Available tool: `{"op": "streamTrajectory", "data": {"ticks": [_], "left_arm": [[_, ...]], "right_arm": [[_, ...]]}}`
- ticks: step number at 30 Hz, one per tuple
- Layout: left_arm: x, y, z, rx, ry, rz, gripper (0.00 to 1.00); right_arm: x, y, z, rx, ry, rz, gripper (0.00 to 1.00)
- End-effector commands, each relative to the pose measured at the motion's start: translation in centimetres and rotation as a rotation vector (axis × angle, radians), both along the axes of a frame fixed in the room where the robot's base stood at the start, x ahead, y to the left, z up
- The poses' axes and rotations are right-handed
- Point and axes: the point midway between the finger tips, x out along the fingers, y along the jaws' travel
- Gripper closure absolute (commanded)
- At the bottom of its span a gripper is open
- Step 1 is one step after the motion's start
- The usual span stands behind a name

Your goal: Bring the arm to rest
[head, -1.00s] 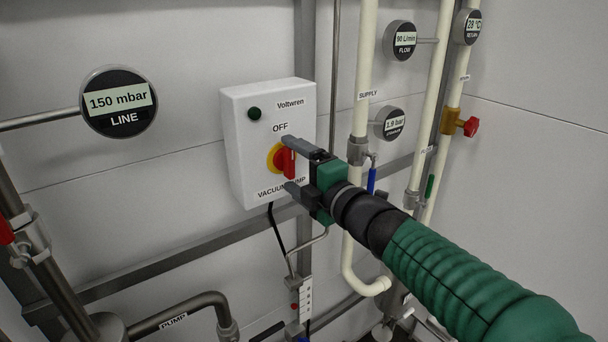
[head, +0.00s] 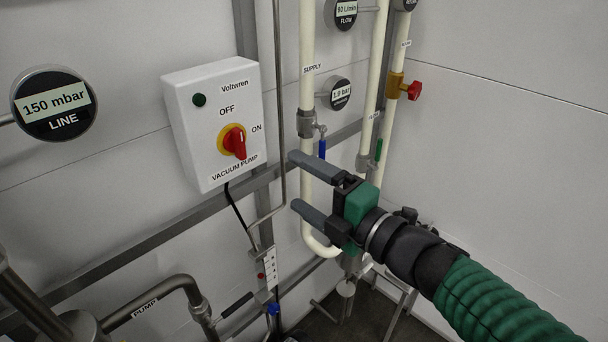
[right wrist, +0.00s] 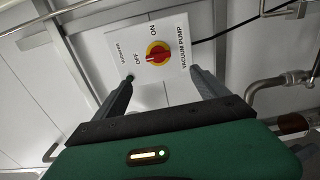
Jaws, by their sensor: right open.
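My right gripper (head: 294,180) is open and empty, in front of the wall to the right of the white vacuum pump switch box (head: 188,140). Its fingers are clear of the red rotary knob (head: 237,143) on its yellow disc. The knob's handle stands roughly upright, leaning slightly; which mark it points to is hard to tell. In the right wrist view the open fingers (right wrist: 162,78) point towards the box, with the knob (right wrist: 158,54) visible beyond and between them. My left gripper is not in view.
A LINE gauge (head: 54,104) reads 150 mbar. The box's green lamp (head: 199,100) looks dark. The cream supply pipe (head: 307,80) passes behind my gripper; a red-handled valve (head: 412,90) is farther right. The pump pipe (head: 160,292) runs low left. The right wall is bare.

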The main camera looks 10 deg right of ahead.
Motion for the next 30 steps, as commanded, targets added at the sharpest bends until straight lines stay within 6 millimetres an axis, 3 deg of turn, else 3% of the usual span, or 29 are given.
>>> {"op": "streamTrajectory", "data": {"ticks": [7,10,14,17,20,24,27,30], "left_arm": [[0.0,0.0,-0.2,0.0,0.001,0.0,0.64],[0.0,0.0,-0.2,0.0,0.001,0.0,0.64],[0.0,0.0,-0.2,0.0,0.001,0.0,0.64],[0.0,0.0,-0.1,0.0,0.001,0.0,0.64],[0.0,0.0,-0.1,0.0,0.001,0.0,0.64],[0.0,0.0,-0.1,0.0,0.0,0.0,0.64],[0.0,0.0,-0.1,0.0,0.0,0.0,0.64],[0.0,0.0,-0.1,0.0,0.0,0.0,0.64]], "right_arm": [[0.3,-0.3,-0.5,0.014,0.017,-0.015,0.16],[1.6,-1.9,-2.5,0.094,0.116,-0.105,0.16],[3.4,-5.9,-8.7,0.299,0.373,-0.341,0.16],[3.0,-8.8,-14.8,0.468,0.596,-0.549,0.16],[0.9,-10.8,-20.9,0.623,0.81,-0.755,0.16],[-4.3,-12.0,-28.6,0.814,1.096,-1.051,0.16],[-8.7,-11.7,-32.5,0.92,1.27,-1.245,0.16],[-12.0,-11.0,-34.7,0.989,1.389,-1.391,0.16]]}}
